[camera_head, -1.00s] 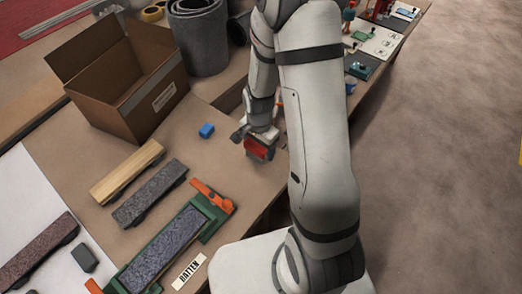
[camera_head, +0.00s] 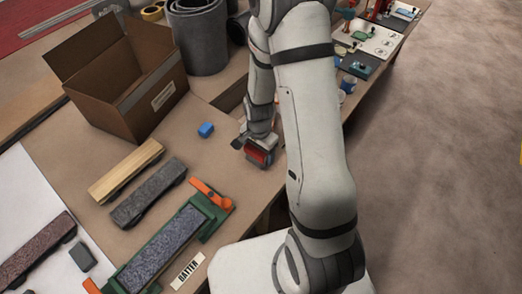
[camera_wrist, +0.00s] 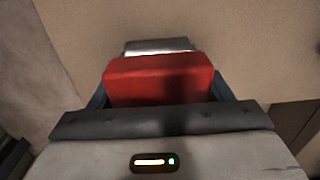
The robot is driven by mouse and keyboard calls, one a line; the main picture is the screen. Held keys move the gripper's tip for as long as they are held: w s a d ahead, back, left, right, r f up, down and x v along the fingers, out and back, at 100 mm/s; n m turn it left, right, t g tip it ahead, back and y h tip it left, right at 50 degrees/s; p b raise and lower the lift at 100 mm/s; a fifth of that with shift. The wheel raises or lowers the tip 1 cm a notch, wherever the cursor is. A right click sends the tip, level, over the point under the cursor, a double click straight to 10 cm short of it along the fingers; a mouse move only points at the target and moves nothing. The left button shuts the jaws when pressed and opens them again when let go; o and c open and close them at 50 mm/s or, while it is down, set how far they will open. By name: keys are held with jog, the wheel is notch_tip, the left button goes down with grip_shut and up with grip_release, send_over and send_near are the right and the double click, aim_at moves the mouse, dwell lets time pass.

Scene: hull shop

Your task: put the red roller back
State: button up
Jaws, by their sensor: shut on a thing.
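The red roller (camera_head: 258,156) is in my gripper (camera_head: 256,158), low over the brown bench top near its right edge. In the wrist view the red roller (camera_wrist: 158,80) fills the space between the two fingers of my gripper (camera_wrist: 160,92), with a pale metallic part beyond it. My gripper is shut on it. My arm hides part of the bench to the right. I cannot tell whether the roller touches the bench.
A blue block (camera_head: 206,130) lies left of my gripper. An open cardboard box (camera_head: 125,95) stands behind it. Sanding blocks (camera_head: 148,195) and a green clamp frame with orange handles (camera_head: 212,194) lie at front left. Cups (camera_head: 347,84) stand behind my arm.

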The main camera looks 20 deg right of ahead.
jog(key=o, duration=1.6)
jog(key=shift+s+f, duration=0.25)
jog(key=shift+f, duration=0.1)
jog(key=shift+c, duration=0.2)
jog(key=o, duration=0.3)
jog(key=shift+w, duration=0.2)
jog(key=shift+o, duration=0.6)
jog(key=shift+r, duration=0.1)
